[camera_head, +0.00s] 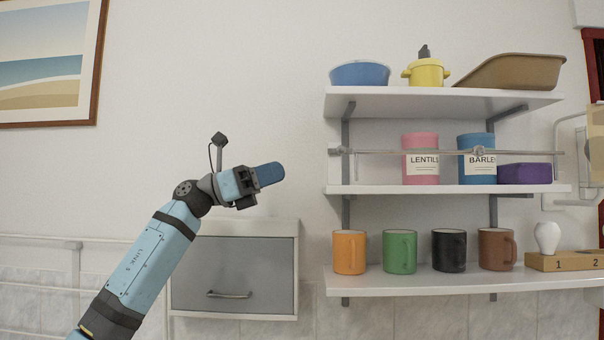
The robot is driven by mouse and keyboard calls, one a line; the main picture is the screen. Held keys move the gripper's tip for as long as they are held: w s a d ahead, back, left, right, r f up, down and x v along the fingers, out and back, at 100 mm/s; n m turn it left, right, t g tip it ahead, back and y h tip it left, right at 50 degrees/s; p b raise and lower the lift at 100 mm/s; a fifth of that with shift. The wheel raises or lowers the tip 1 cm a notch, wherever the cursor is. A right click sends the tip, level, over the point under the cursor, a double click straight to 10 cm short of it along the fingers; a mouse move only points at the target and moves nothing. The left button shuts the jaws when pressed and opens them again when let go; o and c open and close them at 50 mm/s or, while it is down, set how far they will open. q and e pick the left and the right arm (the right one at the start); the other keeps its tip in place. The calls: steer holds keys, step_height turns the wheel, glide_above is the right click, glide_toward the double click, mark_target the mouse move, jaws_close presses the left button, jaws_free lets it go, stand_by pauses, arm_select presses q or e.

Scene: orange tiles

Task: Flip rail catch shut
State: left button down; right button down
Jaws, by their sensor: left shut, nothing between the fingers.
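A thin grey metal rail (380,152) runs across the front of the middle shelf (400,189), in front of the canisters. It has a small fitting at its left end (339,150) and a small knob-like fitting (478,151) right of its middle. Which of these is the catch, and how it stands, is too small to tell. My left gripper (272,175) is shut and empty. It points right, in the air left of the shelves, apart from the rail's left end. My right gripper is out of view.
A pink LENTILS canister (421,143), a blue BARLEY canister (476,140) and a purple box (525,173) sit behind the rail. Several mugs (400,252) stand on the lower shelf (400,280). A grey-fronted cabinet (225,265) hangs below my left gripper.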

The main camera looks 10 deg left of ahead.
arm_select(q)
steer(key=v, duration=0.3)
steer(key=shift+a+b, duration=0.2)
steer(key=shift+b, duration=0.1)
steer(key=shift+d, duration=0.1)
steer(key=shift+f, duration=0.1)
